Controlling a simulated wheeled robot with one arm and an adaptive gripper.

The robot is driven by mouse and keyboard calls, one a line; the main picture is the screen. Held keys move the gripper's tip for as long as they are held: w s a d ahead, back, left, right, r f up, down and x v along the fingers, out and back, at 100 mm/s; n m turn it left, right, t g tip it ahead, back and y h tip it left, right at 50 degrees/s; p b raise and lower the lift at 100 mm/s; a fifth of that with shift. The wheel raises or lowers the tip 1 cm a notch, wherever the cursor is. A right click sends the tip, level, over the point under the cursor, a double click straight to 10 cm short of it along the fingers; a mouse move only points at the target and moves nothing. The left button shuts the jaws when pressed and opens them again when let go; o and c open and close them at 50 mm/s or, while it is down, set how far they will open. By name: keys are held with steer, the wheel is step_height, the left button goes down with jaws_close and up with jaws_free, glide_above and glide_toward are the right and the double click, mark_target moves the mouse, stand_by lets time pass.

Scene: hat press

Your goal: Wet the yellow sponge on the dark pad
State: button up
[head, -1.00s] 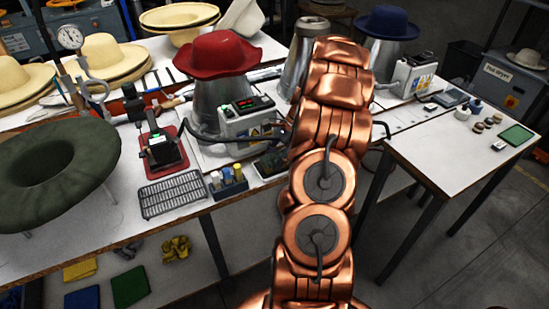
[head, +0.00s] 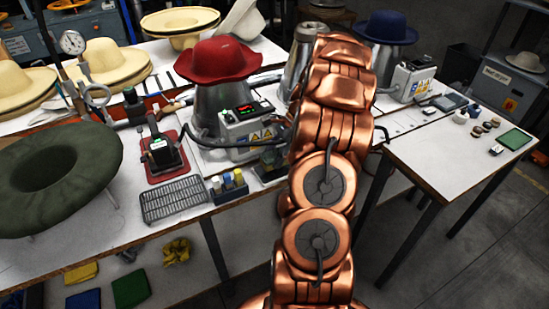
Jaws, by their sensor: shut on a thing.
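My copper arm (head: 322,180) rises through the middle of the head view and reaches away over the workbench. Its far end and my gripper are hidden behind its own links, so the jaws do not show. I cannot make out the yellow sponge; it may be behind the arm. A dark, flat-based item (head: 270,170), possibly the dark pad, lies on the bench just left of the arm, partly covered by a dark upright shape. I cannot tell what that shape is.
A small bottle rack (head: 229,186), a wire rack (head: 173,199) and a hat press with a red hat (head: 215,60) stand left of the arm. A green felt hat (head: 60,175) fills the left bench. A side table (head: 440,160) stands right.

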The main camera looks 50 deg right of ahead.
mark_target(269, 157)
steer(key=shift+r+p, duration=0.7)
steer(key=shift+r, duration=1.1)
